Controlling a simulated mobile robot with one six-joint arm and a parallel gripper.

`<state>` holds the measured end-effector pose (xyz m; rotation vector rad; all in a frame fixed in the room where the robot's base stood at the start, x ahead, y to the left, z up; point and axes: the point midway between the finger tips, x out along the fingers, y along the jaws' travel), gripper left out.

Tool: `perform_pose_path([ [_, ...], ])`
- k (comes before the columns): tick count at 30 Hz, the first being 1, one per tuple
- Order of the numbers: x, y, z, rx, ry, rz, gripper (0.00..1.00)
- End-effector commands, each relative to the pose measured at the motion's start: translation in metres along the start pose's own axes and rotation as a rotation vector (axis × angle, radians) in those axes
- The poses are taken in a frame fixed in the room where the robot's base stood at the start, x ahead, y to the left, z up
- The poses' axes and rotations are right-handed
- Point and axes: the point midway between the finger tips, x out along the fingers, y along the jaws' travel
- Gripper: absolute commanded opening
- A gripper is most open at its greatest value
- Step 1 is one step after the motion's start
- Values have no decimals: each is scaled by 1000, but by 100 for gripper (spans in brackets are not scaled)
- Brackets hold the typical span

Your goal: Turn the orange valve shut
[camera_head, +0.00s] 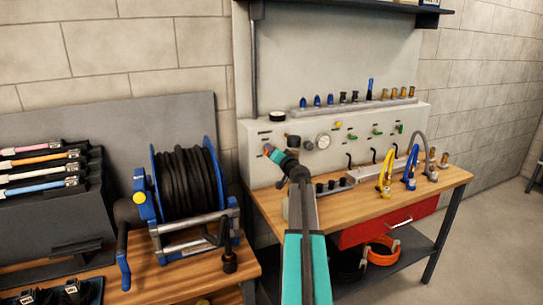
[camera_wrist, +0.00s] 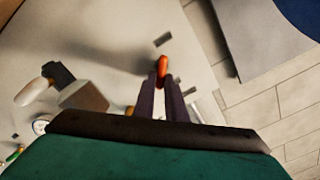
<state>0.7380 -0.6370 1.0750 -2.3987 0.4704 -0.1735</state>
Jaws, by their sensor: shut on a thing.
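The orange valve (camera_wrist: 163,68) is a small orange handle on the pale front panel, seen in the wrist view between the tips of my two dark fingers. My gripper (camera_wrist: 161,84) is shut on it. In the head view my gripper (camera_head: 272,154) reaches the left end of the panel, and only a small reddish bit of the valve (camera_head: 266,148) shows there. The rest of the valve is hidden by my gripper, and its exact angle is hard to tell.
The grey panel (camera_head: 251,170) stands on a wooden bench and carries a round gauge (camera_head: 323,141) and several green and yellow fittings to the right. A blue hose reel (camera_head: 187,185) stands at left. Blue and yellow hooked tools (camera_head: 411,168) stand on the bench at right.

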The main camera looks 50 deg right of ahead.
Motion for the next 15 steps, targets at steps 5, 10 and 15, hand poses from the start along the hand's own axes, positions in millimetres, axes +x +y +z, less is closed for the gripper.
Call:
perform_pose_path([
  [5,0,5,2,118,1,1,0],
  [10,0,6,2,238,1,2,0],
  [15,0,8,2,366,1,2,0],
])
